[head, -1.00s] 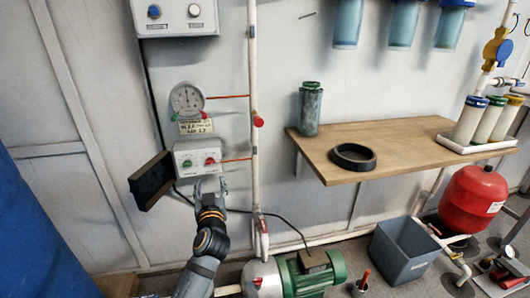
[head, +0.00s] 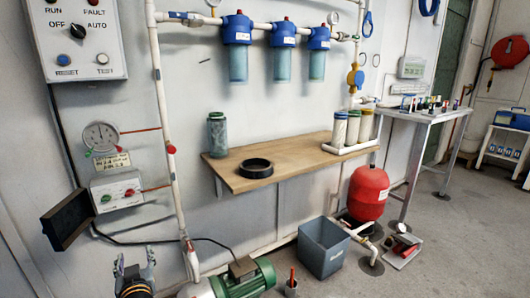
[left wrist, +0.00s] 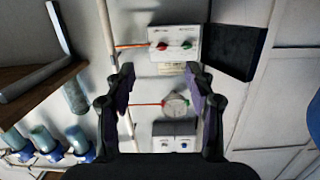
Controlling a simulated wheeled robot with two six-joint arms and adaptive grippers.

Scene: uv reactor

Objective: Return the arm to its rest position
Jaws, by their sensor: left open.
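My left gripper (head: 135,262) shows at the bottom left of the head view, pointing up, with its fingers apart and nothing between them. It is below and apart from the small white control box (head: 117,191) with a red and a green button. In the left wrist view, the open fingers (left wrist: 160,84) frame bare wall, with the control box (left wrist: 174,43) and the round gauge (left wrist: 175,104) appearing upside down. My right gripper is not in view.
A black open flap (head: 68,219) juts out beside the control box. A white vertical pipe (head: 164,120) and a green pump (head: 243,280) are to the gripper's right. A wooden shelf (head: 300,158) holds a black ring (head: 256,168). A grey bin (head: 324,248) stands on the floor.

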